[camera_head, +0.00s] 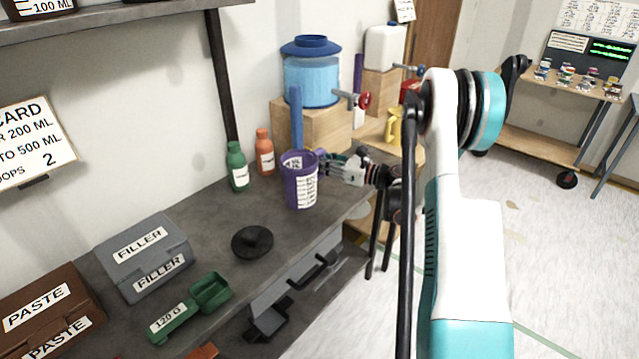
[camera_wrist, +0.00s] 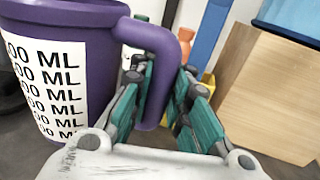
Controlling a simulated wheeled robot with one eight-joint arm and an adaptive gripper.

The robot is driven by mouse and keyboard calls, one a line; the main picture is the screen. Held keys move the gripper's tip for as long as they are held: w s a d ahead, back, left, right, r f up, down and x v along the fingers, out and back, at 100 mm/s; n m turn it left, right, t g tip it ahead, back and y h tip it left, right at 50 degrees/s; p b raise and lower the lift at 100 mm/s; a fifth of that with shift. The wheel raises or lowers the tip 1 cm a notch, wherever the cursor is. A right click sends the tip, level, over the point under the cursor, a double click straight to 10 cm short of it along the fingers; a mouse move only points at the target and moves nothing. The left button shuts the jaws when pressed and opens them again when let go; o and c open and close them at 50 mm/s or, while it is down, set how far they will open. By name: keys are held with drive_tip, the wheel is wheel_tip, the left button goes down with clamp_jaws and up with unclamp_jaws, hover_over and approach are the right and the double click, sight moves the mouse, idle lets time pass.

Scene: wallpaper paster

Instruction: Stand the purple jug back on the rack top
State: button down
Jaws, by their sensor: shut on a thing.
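The purple jug (camera_head: 299,182) has a white label of ML marks and looks upright at the grey worktop's (camera_head: 215,215) right part. I cannot tell whether its base touches the worktop. My gripper (camera_head: 328,163) is at the jug's right side, shut on its handle. In the wrist view the jug (camera_wrist: 85,35) fills the left side, and its handle passes between the teal fingers of my gripper (camera_wrist: 163,78). I cannot tell for sure which surface is the rack top.
Green (camera_head: 237,168) and orange (camera_head: 264,152) bottles stand behind the jug. A blue-lidded water tank (camera_head: 311,82) sits on a wooden box (camera_head: 300,125). A black disc (camera_head: 252,242), green scoop (camera_head: 208,292) and grey FILLER box (camera_head: 145,255) lie toward the front left.

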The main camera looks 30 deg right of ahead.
sight(322, 176)
drive_tip(key=shift+f+b, duration=0.9)
drive_tip(key=shift+f, duration=2.05)
drive_tip(key=c, duration=1.5)
unclamp_jaws()
drive_tip(key=shift+r, duration=0.15)
drive_tip(key=shift+s+d, duration=0.2)
drive_tip(key=shift+s, duration=0.05)
drive_tip(key=p+v, duration=0.4)
drive_tip(key=v, duration=0.7)
drive_tip(key=shift+s, duration=0.2)
